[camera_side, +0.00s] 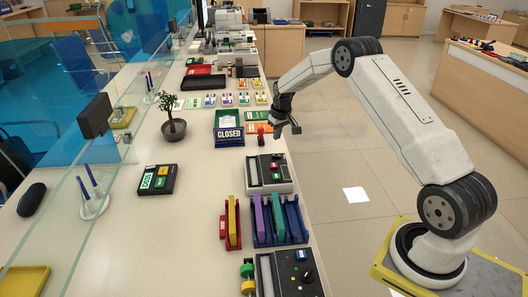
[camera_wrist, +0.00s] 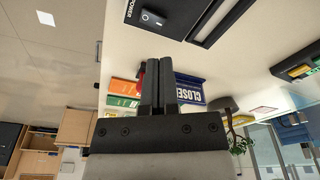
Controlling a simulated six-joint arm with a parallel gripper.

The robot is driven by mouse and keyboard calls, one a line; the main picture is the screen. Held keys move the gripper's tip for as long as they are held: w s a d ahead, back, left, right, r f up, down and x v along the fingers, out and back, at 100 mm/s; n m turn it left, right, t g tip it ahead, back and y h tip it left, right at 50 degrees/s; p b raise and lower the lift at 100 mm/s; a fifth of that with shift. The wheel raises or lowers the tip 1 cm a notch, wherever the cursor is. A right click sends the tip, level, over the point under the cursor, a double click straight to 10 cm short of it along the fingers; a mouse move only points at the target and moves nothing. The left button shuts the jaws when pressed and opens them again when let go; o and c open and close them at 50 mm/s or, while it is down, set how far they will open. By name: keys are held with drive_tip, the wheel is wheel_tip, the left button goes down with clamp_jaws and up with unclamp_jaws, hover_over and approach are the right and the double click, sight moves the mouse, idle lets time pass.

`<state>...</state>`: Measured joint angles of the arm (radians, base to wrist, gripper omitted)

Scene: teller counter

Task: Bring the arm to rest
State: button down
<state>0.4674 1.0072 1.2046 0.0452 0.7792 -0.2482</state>
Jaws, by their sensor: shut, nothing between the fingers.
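My gripper (camera_side: 289,131) is in the air by the right edge of the counter, level with the CLOSED sign, in the side view. Its fingers point down and to the right. In the wrist view the two fingers of my gripper (camera_wrist: 158,88) lie side by side, shut, with nothing held. My arm reaches from its base at the lower right up and over to the left. The arm touches nothing that I can see.
The counter (camera_side: 200,200) carries a blue CLOSED sign holder (camera_side: 229,136), a potted plant (camera_side: 173,129), a grey device (camera_side: 269,173), a blue rack (camera_side: 280,238) and a red holder (camera_side: 232,240). A glass screen (camera_side: 60,225) lines the left.

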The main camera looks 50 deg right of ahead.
drive_tip(key=s+a+r+n, duration=0.1)
drive_tip(key=s+a+r, duration=0.3)
drive_tip(key=s+a, duration=0.55)
drive_tip(key=s+a+r+n, duration=0.1)
drive_tip(key=s+a+r, duration=0.45)
drive_tip(key=a, duration=0.65)
drive_tip(key=s+a+f, duration=0.1)
drive_tip(key=s+a, duration=0.4)
drive_tip(key=s, duration=0.6)
drive_tip(key=shift+n+t, duration=0.4)
